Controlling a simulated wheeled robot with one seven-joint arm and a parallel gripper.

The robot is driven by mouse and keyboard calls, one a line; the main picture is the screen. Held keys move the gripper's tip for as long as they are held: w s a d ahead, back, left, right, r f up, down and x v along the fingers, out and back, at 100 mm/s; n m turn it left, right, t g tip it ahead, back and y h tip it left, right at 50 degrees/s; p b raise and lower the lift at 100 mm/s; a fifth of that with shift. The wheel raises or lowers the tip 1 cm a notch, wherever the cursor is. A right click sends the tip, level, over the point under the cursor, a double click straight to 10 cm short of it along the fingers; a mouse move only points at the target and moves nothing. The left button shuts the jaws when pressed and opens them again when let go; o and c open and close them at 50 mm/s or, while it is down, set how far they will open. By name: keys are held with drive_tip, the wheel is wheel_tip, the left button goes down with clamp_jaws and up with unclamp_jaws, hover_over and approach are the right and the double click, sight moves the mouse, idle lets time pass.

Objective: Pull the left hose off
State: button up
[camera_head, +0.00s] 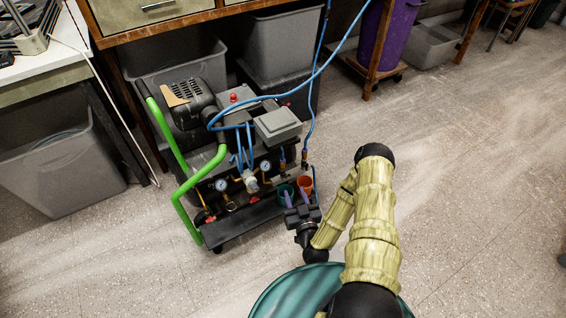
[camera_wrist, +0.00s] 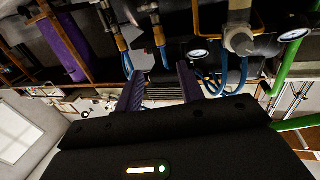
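The compressor (camera_head: 200,112) has a green handle and stands on the floor. Two blue hoses with brass fittings are at its front right: a left hose (camera_head: 283,157) and a right hose (camera_head: 304,158). The wrist view looks upside down, so the left hose (camera_wrist: 158,36) appears right of the other hose (camera_wrist: 121,46) there. My gripper (camera_head: 297,196) is just in front of the fittings. In the wrist view its two purple fingers (camera_wrist: 160,82) are apart with nothing between them. The left hose hangs near the gap, beyond the fingertips; exact contact cannot be told.
Gauges (camera_head: 221,185) and a regulator (camera_head: 250,180) are to the left. A long blue hose (camera_head: 285,92) arches over the compressor. Grey bins (camera_head: 285,45) stand behind; the floor at right is clear.

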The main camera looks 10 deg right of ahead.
sight(284, 164)
drive_tip(key=w+b, duration=0.2)
drive_tip(key=w, duration=0.3)
drive_tip(key=w+b, duration=0.2)
drive_tip(key=w, duration=0.3)
drive_tip(key=w+a+b, duration=0.1)
drive_tip(key=w+b, duration=0.1)
drive_tip(key=w, duration=0.3)
drive_tip(key=shift+w, duration=0.25)
drive_tip(key=shift+r, duration=0.1)
clamp_jaws()
